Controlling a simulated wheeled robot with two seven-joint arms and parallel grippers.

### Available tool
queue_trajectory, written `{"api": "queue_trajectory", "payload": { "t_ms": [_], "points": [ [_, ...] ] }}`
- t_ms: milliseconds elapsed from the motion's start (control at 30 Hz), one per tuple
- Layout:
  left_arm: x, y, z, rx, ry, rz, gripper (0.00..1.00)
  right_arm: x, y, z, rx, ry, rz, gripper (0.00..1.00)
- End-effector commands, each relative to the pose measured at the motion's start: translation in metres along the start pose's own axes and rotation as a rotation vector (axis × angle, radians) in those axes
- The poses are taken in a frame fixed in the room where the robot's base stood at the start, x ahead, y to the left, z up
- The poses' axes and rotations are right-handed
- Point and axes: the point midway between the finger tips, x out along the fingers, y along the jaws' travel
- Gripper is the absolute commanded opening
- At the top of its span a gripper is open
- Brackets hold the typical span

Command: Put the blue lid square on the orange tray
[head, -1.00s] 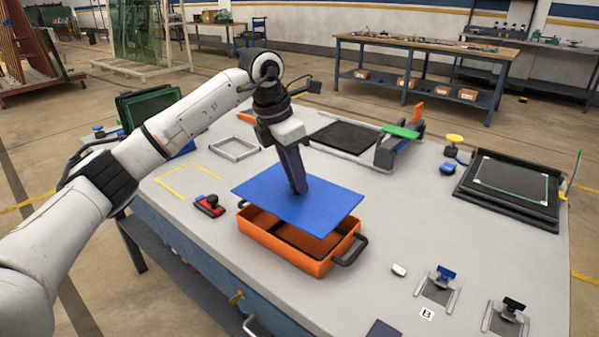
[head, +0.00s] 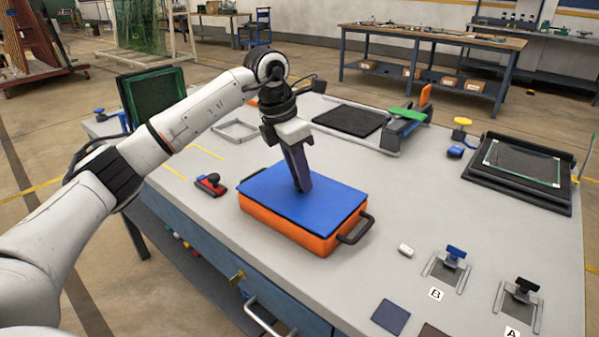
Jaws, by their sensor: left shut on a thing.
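The blue lid (head: 270,198) lies flat over the orange tray (head: 288,229), covering its opening. The lid's edges run close along the tray's rim, and the tray's inside is hidden. A dark handle (head: 357,229) sticks out at the tray's right end. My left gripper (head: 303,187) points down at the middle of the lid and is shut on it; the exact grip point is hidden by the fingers. My right gripper is not in view.
A red and black tool (head: 211,185) lies left of the tray. A small white block (head: 406,250) and a clamp (head: 450,264) are to its right. A black-framed panel (head: 520,172) stands farther right. The tabletop in front of the tray is mostly clear.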

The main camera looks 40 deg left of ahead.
Motion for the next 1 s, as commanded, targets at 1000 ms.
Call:
{"api": "queue_trajectory", "payload": {
  "t_ms": [1000],
  "points": [
    [-0.0005,-0.0001,0.0022,0.006,-0.001,-0.002,0.0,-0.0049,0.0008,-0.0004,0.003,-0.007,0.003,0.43]
  ]
}}
